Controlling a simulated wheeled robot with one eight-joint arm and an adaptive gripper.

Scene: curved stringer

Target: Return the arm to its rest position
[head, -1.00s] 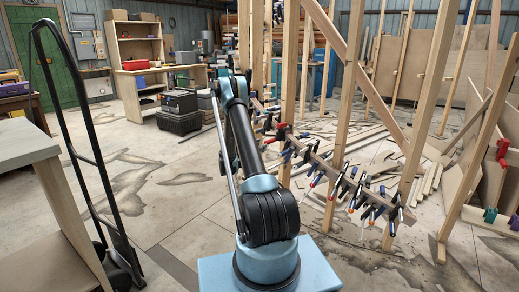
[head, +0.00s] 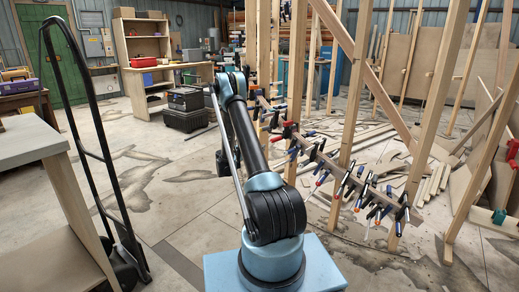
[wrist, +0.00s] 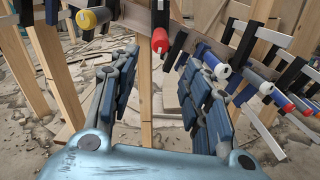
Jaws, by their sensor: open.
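My arm rises from its pale blue base in the head view, with the elbow bent at the top. My gripper is hidden behind the arm there. In the wrist view my gripper (wrist: 160,65) is open and empty, with its two jointed blue-grey fingers wide apart. Between and beyond the fingers hang clamp handles, one red (wrist: 160,41) and one yellow (wrist: 92,17). No finger visibly holds a clamp. The curved wooden stringer (head: 331,166) carries a row of several clamps and runs between upright posts, right of my arm in the head view.
Upright timber posts (head: 347,125) stand close on the right. A black hand truck (head: 107,160) and a pale workbench (head: 28,145) stand on the left. Black cases (head: 186,118) and a wooden shelf (head: 139,42) are farther back. Open floor lies left of my arm.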

